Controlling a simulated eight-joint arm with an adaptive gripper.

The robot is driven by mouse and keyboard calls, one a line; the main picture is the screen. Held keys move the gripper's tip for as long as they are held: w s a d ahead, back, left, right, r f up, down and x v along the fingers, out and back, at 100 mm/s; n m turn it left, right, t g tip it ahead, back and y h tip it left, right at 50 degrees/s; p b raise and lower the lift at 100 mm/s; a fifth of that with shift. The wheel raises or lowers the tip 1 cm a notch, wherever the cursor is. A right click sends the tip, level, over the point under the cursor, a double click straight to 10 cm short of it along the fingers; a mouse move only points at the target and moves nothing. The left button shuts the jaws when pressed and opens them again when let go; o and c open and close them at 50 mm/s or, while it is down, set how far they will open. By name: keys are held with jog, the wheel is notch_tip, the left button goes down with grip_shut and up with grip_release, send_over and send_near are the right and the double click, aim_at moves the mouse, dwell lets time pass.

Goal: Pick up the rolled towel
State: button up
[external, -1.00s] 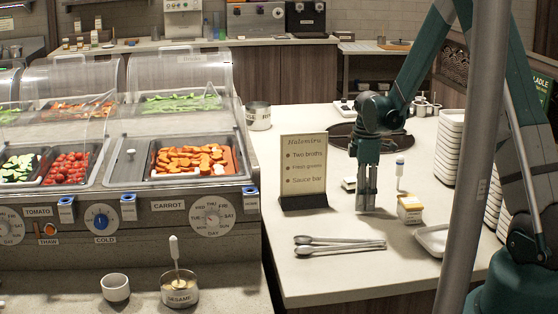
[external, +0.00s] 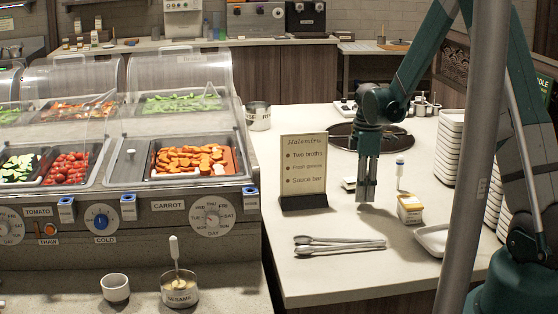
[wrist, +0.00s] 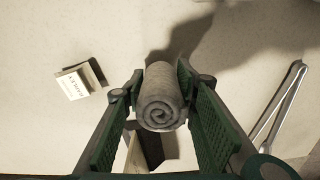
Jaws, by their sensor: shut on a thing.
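The rolled towel (wrist: 160,100) is grey, with its spiral end facing the wrist camera. It sits between the two green-padded fingers of my gripper (wrist: 157,92), which are shut on it. In the external view my gripper (external: 366,192) points straight down, a little above the pale counter, right of the menu sign. The towel cannot be told apart from the fingers there.
The menu sign (external: 304,172) stands close left of my gripper. Metal tongs (external: 340,245) lie in front of it. A small yellow-white box (external: 409,208) and a white-capped bottle (external: 400,174) stand to the right. Stacked plates (external: 449,147) are farther right.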

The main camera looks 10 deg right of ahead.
jog(key=shift+r+p, duration=0.3)
jog(key=shift+r, duration=3.55)
